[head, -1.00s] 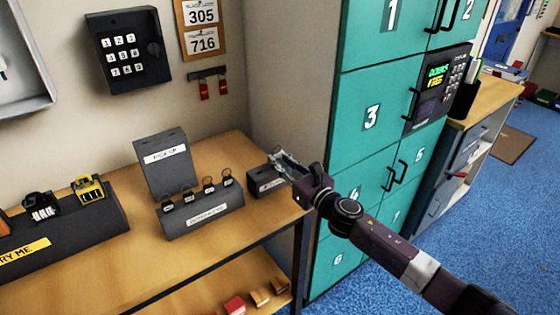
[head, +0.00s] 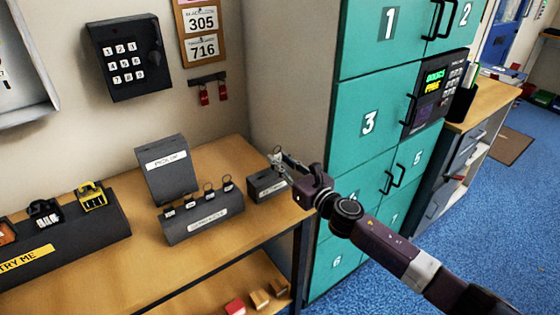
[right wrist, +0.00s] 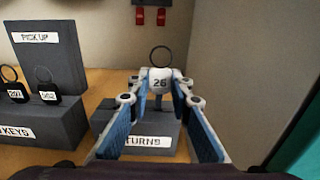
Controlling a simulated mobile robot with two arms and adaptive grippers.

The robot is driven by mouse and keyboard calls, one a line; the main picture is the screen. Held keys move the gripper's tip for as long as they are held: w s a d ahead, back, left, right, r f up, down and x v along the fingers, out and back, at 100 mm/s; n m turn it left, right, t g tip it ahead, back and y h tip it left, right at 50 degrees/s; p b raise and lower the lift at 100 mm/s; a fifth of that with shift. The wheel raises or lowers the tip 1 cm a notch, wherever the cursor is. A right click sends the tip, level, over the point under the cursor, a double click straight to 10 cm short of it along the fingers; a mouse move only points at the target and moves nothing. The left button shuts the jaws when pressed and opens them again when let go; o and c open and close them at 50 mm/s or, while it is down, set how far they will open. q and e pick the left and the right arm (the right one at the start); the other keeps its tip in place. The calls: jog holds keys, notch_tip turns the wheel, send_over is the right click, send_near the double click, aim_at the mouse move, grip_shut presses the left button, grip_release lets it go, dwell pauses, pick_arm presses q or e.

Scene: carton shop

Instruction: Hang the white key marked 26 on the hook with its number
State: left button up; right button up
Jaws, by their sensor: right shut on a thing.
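The white key marked 26 (right wrist: 160,82) has a dark ring on top and stands upright between the fingertips of my right gripper in the right wrist view. My right gripper (head: 280,161) is shut on it, above the small dark box whose label ends in "TURNS" (right wrist: 135,158). This box (head: 268,187) also shows in the head view near the table's right edge. The head view shows the key's ring at the fingertips, but its number is too small to read there. No hook marked 26 is readable in these frames. My left gripper is not in view.
A dark rack with several black keys (head: 203,222) and the PICK UP stand (head: 165,172) are left of the box. Two red tags (head: 204,97) hang on a wall rail. Teal lockers (head: 365,160) rise close on the right. A grey wall case (head: 25,75) is partly visible.

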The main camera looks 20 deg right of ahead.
jog(key=v, duration=0.8)
jog(key=shift+s, duration=0.25)
dwell(0.6)
jog(key=shift+d, duration=0.1)
dwell(0.9)
